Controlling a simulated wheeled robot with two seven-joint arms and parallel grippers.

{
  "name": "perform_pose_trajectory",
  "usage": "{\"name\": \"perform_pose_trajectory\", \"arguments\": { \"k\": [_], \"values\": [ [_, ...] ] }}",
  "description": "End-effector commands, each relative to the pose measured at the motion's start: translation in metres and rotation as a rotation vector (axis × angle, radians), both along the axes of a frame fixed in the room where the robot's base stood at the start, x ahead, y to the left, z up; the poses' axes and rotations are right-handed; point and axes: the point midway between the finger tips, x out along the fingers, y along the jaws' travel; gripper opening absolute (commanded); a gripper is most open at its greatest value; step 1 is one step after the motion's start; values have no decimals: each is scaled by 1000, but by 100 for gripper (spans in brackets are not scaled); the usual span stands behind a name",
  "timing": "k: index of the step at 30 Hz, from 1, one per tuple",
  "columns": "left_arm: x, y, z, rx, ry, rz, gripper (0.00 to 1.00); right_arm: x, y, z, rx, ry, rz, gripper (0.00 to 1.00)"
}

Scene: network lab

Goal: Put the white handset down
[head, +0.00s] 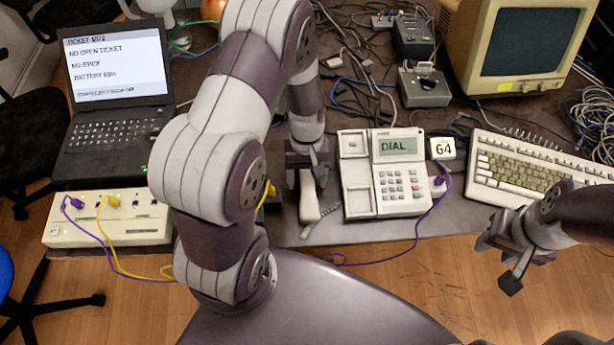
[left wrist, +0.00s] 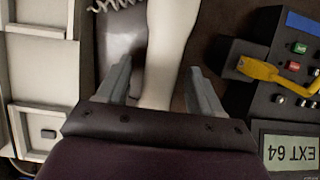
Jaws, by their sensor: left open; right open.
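The white handset (head: 309,207) lies on the dark table just left of the desk phone (head: 401,175), whose screen reads DIAL. The phone's cradle on its left side is empty. My left gripper (head: 307,160) is over the handset's far part, pointing down. In the left wrist view the handset (left wrist: 166,50) runs between the two open fingers of the left gripper (left wrist: 157,85), with a gap visible on its left side. Part of the handset is hidden under the gripper. My right gripper (head: 508,258) is open and empty, in front of the table's right part.
A laptop (head: 115,95) and a pale box with cables (head: 108,218) stand at the left. A keyboard (head: 535,170) and monitor (head: 530,45) stand at the right. In the left wrist view a dark box (left wrist: 275,85) with an EXT 64 screen and yellow plug is close right.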

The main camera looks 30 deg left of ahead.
Motion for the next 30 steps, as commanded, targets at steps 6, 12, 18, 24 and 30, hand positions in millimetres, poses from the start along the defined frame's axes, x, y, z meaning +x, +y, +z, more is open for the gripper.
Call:
{"name": "perform_pose_trajectory", "arguments": {
  "k": [6,12,18,24,30],
  "values": [
    [12,6,55,1,-8,1,66,0,0,6,0,0,0,43],
    [19,10,98,1,-5,0,66,0,0,9,0,0,0,43],
    [14,5,123,11,-52,-84,66,0,0,9,0,0,0,43],
    [-26,-19,149,59,-258,-446,66,0,0,9,0,0,0,43],
    [-43,-25,153,77,-329,-578,66,0,0,9,0,0,0,43]
  ]
}}
